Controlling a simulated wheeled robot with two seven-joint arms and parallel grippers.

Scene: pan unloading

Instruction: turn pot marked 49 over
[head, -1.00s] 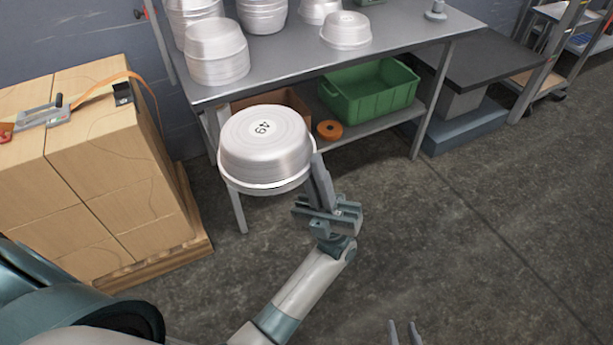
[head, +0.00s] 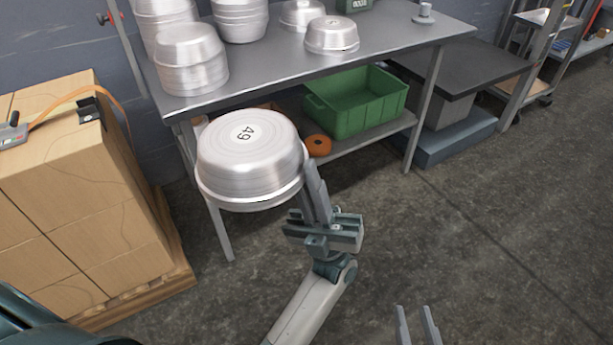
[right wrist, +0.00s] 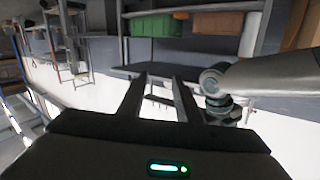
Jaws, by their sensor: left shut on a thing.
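The pot marked 49 (head: 250,160) is a silvery metal pan held in the air, bottom up, with the number on its upward-facing base and its rim below. My left gripper (head: 312,180) is shut on the pot's rim at its right side. My right gripper (head: 417,325) shows only as two fingertips at the bottom edge of the head view, apart from each other with nothing between them. In the right wrist view its fingers (right wrist: 158,100) are also spread and empty.
A grey metal table (head: 285,68) behind the pot carries stacks of pans (head: 190,62). Its lower shelf holds a green crate (head: 358,103) and an orange roll (head: 318,146). Stacked boxes (head: 85,200) stand on a pallet at left. The floor at right is clear.

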